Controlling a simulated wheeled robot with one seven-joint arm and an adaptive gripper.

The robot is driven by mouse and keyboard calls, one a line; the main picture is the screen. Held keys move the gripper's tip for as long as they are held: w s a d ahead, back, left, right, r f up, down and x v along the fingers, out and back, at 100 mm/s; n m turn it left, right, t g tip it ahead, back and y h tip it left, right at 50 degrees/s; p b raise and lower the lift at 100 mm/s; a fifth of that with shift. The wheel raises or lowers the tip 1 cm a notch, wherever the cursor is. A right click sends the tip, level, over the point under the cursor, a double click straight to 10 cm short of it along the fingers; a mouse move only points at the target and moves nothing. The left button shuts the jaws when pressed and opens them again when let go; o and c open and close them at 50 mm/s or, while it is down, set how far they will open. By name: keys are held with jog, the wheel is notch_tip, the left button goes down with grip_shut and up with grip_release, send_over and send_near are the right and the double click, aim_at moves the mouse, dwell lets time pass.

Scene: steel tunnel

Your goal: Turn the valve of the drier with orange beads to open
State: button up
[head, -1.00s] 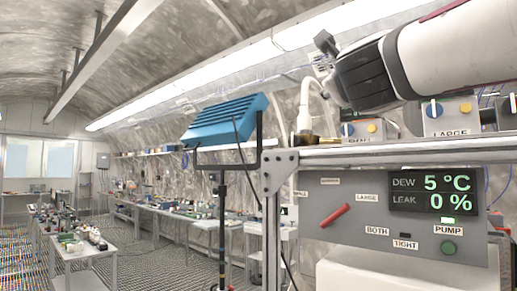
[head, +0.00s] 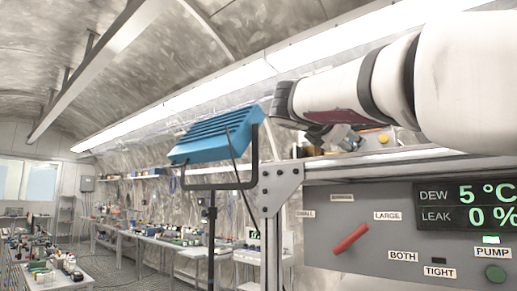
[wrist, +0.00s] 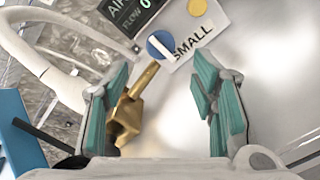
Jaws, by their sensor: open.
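In the wrist view my gripper (wrist: 165,105) is open, with teal pads on both fingers. A brass valve (wrist: 123,122) with a straight brass lever (wrist: 146,80) lies between the fingers, close to the left one, which partly covers it. The lever slants up and right towards a small plate marked SMALL (wrist: 192,38), which has a blue knob (wrist: 160,45) and a yellow button. I see no beads in either view, so I cannot tell which drier this valve serves. In the head view my arm hides the valve.
A grey panel (head: 345,270) under the shelf has a red lever (head: 351,239) and a readout (head: 468,204) of DEW 5 °C, LEAK 0 %. A blue slatted box (head: 215,138) stands left of my arm. A white hose (wrist: 45,65) curves along the wrist view's left.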

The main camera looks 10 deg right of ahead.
jog(key=p+x, duration=0.1)
jog(key=x, duration=0.6)
jog(key=shift+d+p, duration=0.1)
jog(key=shift+p, duration=0.2)
jog(key=shift+c, duration=0.4)
jog(key=c, duration=1.1)
